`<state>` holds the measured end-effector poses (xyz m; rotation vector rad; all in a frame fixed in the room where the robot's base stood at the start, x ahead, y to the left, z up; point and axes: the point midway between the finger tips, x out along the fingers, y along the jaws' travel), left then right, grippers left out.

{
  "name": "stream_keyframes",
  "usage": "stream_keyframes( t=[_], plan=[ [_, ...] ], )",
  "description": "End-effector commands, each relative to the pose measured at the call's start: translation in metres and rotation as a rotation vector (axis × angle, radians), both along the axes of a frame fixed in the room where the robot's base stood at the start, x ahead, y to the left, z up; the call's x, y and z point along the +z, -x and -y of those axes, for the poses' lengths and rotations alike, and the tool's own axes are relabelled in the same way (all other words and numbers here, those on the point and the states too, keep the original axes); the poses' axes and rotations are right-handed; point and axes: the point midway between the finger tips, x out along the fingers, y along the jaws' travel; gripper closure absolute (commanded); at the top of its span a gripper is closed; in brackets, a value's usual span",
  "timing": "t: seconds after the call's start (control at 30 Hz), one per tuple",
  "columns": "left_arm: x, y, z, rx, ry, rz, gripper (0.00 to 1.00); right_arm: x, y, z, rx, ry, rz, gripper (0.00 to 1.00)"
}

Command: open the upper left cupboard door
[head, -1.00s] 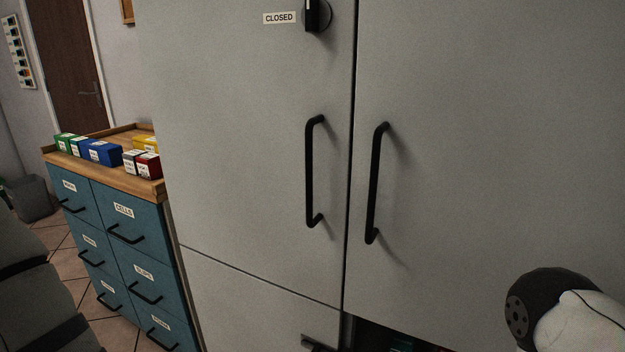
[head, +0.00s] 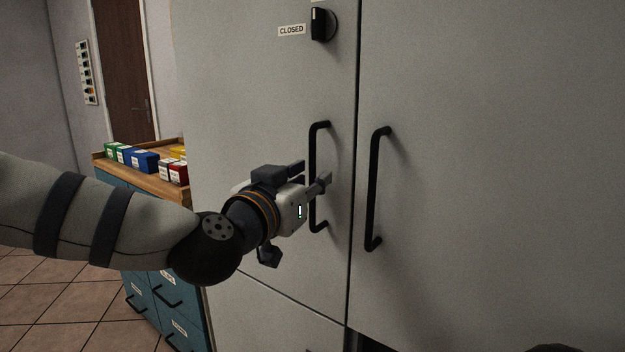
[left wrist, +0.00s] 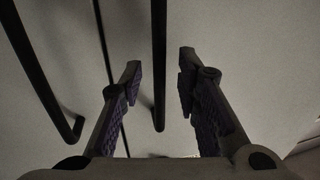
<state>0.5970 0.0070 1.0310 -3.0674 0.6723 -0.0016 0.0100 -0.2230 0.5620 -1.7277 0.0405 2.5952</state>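The upper left cupboard door (head: 260,100) is grey and shut, flush beside the right door (head: 500,150). Its black upright bar handle (head: 313,140) stands near its right edge. My left gripper (head: 311,176) is at this handle, fingers open. In the left wrist view the handle (left wrist: 158,60) runs between the two spread fingers (left wrist: 160,75), with a gap on each side; how deep it sits between them is hard to tell. A black knob (head: 322,24) with a CLOSED label (head: 291,30) is above the handle.
The right door's black handle (head: 375,190) is close to the right of my left gripper; it also shows in the left wrist view (left wrist: 40,75). A blue drawer unit (head: 165,300) with a wooden tray top (head: 130,172) and small coloured boxes stands left, behind my left arm.

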Motion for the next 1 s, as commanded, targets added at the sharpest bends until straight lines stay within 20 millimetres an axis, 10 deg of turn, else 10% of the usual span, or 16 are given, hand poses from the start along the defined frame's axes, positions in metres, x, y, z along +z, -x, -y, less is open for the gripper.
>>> stream_keyframes(
  t=[0.4, 0.53, 1.0],
  plan=[
    [0.0003, -0.0156, 0.0075, 0.000, 0.000, 0.000, 0.70, -0.0012, 0.0010, 0.0001, 0.000, 0.000, -0.003, 0.60],
    [0.0001, -0.0155, 0.0075, 0.000, 0.000, 0.000, 1.00, -0.0012, 0.0010, 0.0000, 0.000, 0.000, -0.003, 0.60],
    [0.0006, -0.0101, 0.0018, -0.016, 0.000, -0.001, 1.00, 0.0008, -0.0005, 0.0000, 0.000, 0.000, 0.002, 0.60]
  ],
)
